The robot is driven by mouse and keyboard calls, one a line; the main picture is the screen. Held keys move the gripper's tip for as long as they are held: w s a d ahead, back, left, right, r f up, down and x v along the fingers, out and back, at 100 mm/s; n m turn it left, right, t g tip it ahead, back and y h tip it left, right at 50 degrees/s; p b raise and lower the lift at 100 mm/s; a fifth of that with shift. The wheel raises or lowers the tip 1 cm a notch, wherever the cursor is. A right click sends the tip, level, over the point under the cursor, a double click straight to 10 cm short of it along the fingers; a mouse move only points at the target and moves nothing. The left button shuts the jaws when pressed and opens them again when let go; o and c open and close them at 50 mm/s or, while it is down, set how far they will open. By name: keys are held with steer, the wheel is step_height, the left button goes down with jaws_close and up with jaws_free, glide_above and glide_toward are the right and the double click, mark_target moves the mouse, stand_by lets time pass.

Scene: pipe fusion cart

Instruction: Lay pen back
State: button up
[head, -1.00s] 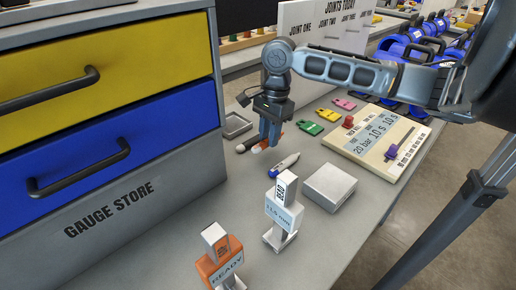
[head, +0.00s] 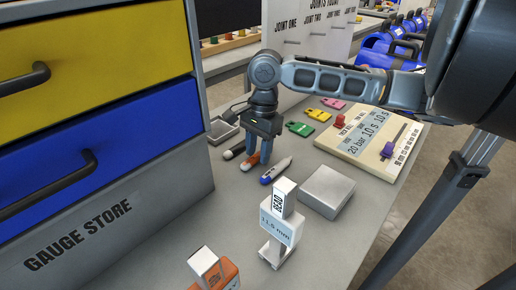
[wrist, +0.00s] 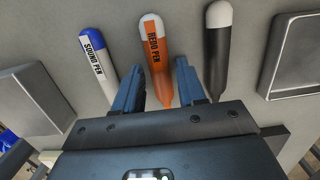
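Three pens lie on the grey bench top. In the head view I see the SOUND PEN (head: 276,171) and the black pen (head: 234,152); the orange pen is mostly hidden by the fingers. My gripper (wrist: 160,85) is open, pointing down at the bench, with gaps on both sides of the orange pen.
A small metal tray (head: 222,132) stands beyond the pens. A grey block (head: 327,191) and an upright BEAD gauge (head: 281,235) stand nearer. The drawer cabinet (head: 110,205) walls off the left; a settings board (head: 372,145) is right.

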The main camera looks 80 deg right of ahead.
steer(key=shift+o, duration=0.9)
steer(key=shift+f, duration=0.1)
steer(key=shift+f+b, duration=0.1)
steer(key=shift+b, duration=0.5)
steer(key=r, duration=0.5)
steer(key=s+r, duration=0.1)
steer(key=r, duration=0.2)
steer(key=shift+d, duration=0.4)
